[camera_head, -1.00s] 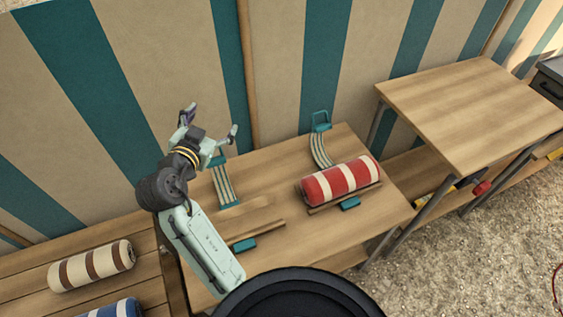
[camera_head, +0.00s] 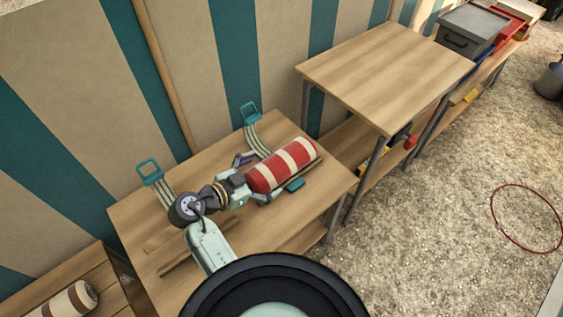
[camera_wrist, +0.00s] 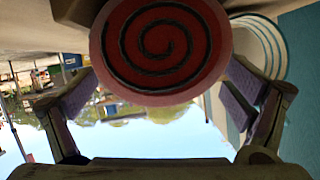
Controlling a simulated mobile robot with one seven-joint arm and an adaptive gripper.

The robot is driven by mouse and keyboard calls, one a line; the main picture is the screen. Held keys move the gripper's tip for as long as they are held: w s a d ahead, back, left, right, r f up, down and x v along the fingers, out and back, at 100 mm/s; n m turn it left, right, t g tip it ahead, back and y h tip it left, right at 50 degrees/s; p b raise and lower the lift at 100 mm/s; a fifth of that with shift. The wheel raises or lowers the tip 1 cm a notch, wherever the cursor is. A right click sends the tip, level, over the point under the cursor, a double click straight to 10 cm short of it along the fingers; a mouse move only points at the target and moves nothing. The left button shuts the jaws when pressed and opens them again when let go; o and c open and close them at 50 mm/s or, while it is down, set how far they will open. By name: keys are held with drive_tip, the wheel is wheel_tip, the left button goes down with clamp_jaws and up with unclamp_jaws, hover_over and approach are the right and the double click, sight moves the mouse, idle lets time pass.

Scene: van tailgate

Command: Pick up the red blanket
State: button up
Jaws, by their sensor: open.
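The red blanket (camera_head: 284,166) is a red roll with cream stripes, lying on the wooden table (camera_head: 330,190) beside a wooden rail. My gripper (camera_head: 250,178) is at the roll's left end, with one finger on each side of that end. In the wrist view the blanket's round end (camera_wrist: 160,45) shows a dark spiral, between and above the two open fingers (camera_wrist: 165,105). The fingers look apart from the roll in the wrist view. Whether either finger touches it cannot be told.
Teal-handled straps (camera_head: 250,118) stand behind the roll, and another (camera_head: 150,175) is at the left. A taller bare table (camera_head: 385,75) stands to the right. A brown-striped roll (camera_head: 70,300) lies at the lower left. A striped wall is close behind.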

sight(282, 165)
drive_tip(key=shift+x, duration=1.5)
drive_tip(key=shift+c, duration=0.2)
drive_tip(key=c, duration=1.5)
